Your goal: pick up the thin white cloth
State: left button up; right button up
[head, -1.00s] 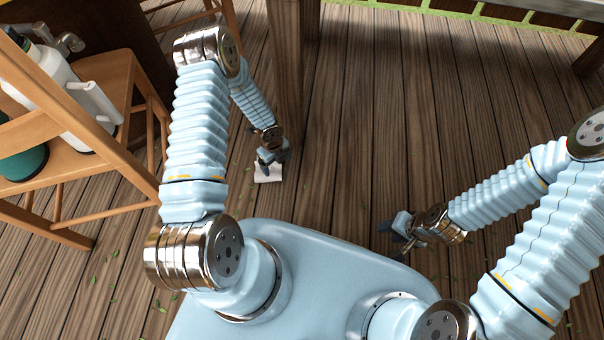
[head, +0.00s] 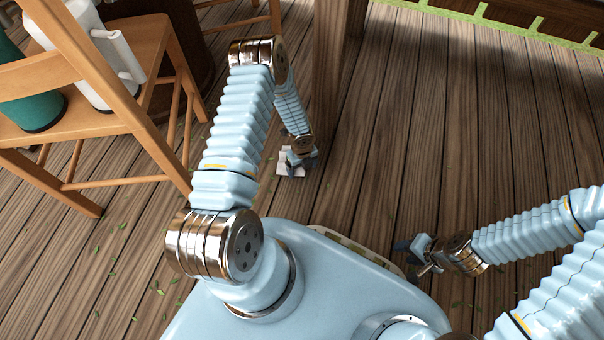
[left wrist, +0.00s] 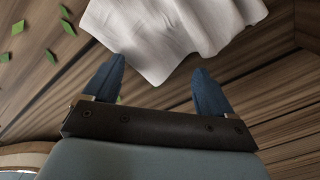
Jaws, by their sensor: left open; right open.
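The thin white cloth (head: 289,164) lies on the wooden floor near the foot of a table leg, partly hidden by my left gripper in the head view. In the left wrist view the cloth (left wrist: 165,35) is rumpled and lies just beyond the fingertips. My left gripper (head: 298,166) is open, and its two blue fingers (left wrist: 155,75) show nothing between them but the cloth's near edge close to the tips. I cannot tell if they touch it. My right gripper (head: 415,258) is open and empty, beside my base on the right.
A wooden chair (head: 110,120) on the left holds a white jug (head: 115,60) and a teal container (head: 35,110). A thick wooden table leg (head: 338,80) stands right behind my left gripper. Small green leaves are scattered on the floor. The floor at centre right is clear.

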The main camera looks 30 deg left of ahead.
pick_arm(q)
jog(key=shift+f, duration=0.1)
dwell(0.3)
jog(key=shift+f+b, duration=0.3)
jog(key=shift+b, duration=0.05)
jog(key=shift+r, duration=0.1)
jog(key=shift+c, duration=0.7)
grip_shut()
notch_tip(320, 180, up, 12)
jog(key=p, duration=0.8)
jog(key=shift+p, duration=0.3)
